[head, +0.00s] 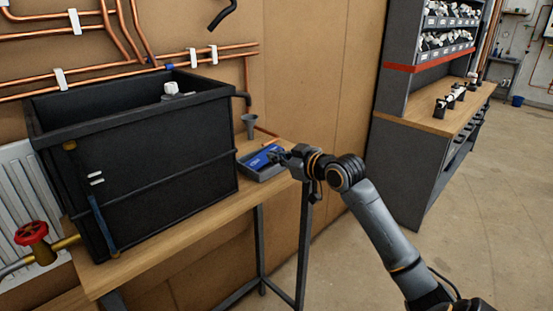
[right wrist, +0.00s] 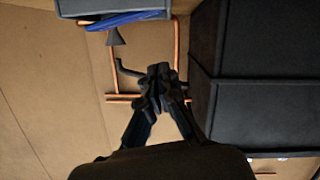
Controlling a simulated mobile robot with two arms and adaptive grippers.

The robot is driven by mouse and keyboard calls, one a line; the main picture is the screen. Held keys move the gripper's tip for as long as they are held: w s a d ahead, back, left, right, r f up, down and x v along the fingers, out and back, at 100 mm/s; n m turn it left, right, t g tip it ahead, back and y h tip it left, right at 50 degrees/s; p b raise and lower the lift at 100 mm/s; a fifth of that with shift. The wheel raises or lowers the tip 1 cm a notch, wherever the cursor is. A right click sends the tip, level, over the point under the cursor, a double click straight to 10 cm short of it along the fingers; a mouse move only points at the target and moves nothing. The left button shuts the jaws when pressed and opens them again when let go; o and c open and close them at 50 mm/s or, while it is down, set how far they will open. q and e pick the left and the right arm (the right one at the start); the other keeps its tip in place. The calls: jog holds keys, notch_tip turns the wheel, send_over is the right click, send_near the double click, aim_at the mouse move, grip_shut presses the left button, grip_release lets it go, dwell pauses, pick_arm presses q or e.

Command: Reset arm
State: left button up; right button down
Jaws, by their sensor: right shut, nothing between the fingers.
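My right gripper (head: 288,158) reaches in from the right in the head view, at the right end of the wooden bench (head: 160,237). It is beside a small grey tray (head: 265,176) with a blue item (head: 261,157) in it. In the right wrist view the fingers of the right gripper (right wrist: 160,72) are together and hold nothing. The tray (right wrist: 75,8) shows at the top of that view, apart from the fingertips. My left gripper is in neither view.
A large black tank (head: 160,160) fills most of the bench. A grey funnel (head: 250,124) stands behind the tray. A red valve wheel (head: 32,232) is at the left, and copper pipes (head: 110,76) run along the wall. Open floor (head: 340,262) lies right of the bench, before a shelved workbench (head: 440,115).

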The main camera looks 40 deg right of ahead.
dwell(0.4)
jog(key=s+a+f+g, duration=0.2)
jog(key=s+a+f, duration=0.25)
jog(key=f, duration=0.35)
jog(key=s+a+f+g, duration=0.2)
jog(key=s+a+f, duration=0.2)
jog(key=a+f, duration=0.3)
jog(key=s+a+f+g, duration=0.3)
jog(key=s+a+f, duration=0.1)
jog(key=f, duration=0.5)
jog(key=s+a+f+g, duration=0.2)
jog(key=s+a, duration=0.2)
jog(key=s, duration=0.3)
jog(key=s+a+f+m+g, duration=0.1)
jog(key=s+a+f, duration=0.15)
jog(key=s, duration=0.45)
jog(key=s+a+f+g, duration=0.2)
jog(key=s+a, duration=0.2)
jog(key=s, duration=0.3)
notch_tip(320, 180, down, 27)
jog(key=g+b, duration=0.1)
jog(key=s+d+f+g+b, duration=0.1)
jog(key=s+d+f, duration=0.2)
jog(key=s+f, duration=1.4)
jog(key=shift+f, duration=0.2)
